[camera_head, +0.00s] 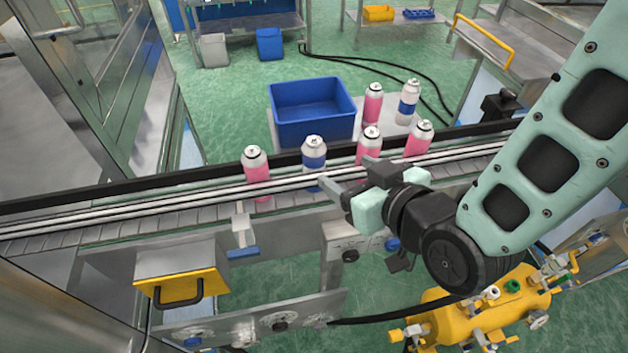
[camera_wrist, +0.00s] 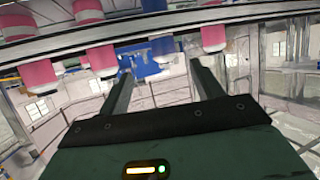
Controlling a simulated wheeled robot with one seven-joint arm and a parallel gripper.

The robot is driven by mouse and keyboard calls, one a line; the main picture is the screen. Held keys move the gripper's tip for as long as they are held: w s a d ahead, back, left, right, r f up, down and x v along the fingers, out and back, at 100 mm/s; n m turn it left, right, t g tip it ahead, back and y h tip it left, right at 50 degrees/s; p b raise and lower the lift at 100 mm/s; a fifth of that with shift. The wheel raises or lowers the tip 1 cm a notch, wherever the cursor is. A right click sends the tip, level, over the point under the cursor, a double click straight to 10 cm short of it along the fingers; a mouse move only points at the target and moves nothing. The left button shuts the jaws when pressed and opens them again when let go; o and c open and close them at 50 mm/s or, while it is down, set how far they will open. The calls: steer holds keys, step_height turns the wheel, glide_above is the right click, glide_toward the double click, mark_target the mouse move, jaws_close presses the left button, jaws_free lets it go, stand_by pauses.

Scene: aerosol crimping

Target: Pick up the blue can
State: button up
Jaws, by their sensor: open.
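The blue can (camera_head: 313,155), blue and white with a pale top, stands upright on the conveyor between pink cans. Part of its lower body is hidden by the rails. In the wrist view it shows as a blue body (camera_wrist: 163,46) crossed by a rail, ahead of the finger gap. My gripper (camera_head: 345,177) is open and empty on the near side of the conveyor, to the right of the can and apart from it. Its two spread fingers also show in the wrist view (camera_wrist: 158,78). A second blue-and-white can (camera_head: 408,97) stands behind the conveyor.
Metal rails (camera_head: 180,190) run along the conveyor front. A blue bin (camera_head: 312,130) sits behind. A yellow tank (camera_head: 465,318) is at lower right.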

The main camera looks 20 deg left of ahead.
mark_target(320, 160)
steer(key=shift+f+b, duration=0.25)
steer(key=shift+b, duration=0.45)
steer(key=p+x, duration=0.2)
steer(key=x, duration=0.2)
steer(key=shift+r, duration=0.2)
steer(key=shift+s+p+x, duration=0.15)
steer(key=shift+p+x, duration=0.55)
steer(key=shift+x, duration=0.85)
steer(key=shift+s+p+x, duration=0.15)
steer(key=shift+p+x, duration=0.5)
steer(key=shift+x, duration=0.9)
steer(key=shift+a+f, duration=0.15)
steer(key=shift+f, duration=0.05)
steer(key=c, duration=1.1)
